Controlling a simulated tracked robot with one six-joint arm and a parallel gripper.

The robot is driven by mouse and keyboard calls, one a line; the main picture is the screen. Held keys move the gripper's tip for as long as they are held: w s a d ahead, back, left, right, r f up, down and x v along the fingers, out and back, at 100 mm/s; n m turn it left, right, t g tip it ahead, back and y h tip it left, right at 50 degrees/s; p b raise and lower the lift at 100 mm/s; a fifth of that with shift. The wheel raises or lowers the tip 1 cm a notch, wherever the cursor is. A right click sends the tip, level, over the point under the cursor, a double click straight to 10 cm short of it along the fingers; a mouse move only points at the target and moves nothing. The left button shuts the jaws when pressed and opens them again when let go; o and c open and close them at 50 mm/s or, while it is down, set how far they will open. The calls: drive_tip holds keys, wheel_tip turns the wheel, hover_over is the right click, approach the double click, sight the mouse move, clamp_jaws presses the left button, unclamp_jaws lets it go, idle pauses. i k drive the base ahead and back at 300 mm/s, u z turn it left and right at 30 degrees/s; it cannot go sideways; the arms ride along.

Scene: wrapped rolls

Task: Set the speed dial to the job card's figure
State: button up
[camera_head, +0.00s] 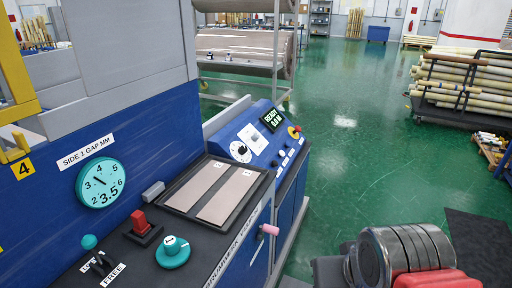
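A sloped blue control panel (260,150) stands at the middle of the view. A round white dial (253,138) with a dark knob is at its left; its marks and setting are too small to read. Beside it, a dark display (272,119) shows green text, seemingly READY and a second line near 0.0. I cannot pick out a job card for sure. Two pale strips (228,196) with small white labels lie in a dark-framed tray in front of the panel. My gripper is not in view; only metal and red parts, apparently of my arm, show at the lower right.
A teal gauge (103,182) labelled SIDE 1 GAP MM is on the blue machine. A teal knob (172,251), a red block (141,225) and a lever marked FREE stand on the dark counter. A rack of wrapped rolls (465,88) stands at right. The green floor between is clear.

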sight(242, 149)
drive_tip(key=z, duration=1.5)
drive_tip(key=i, duration=2.75)
drive_tip(key=u, duration=0.4)
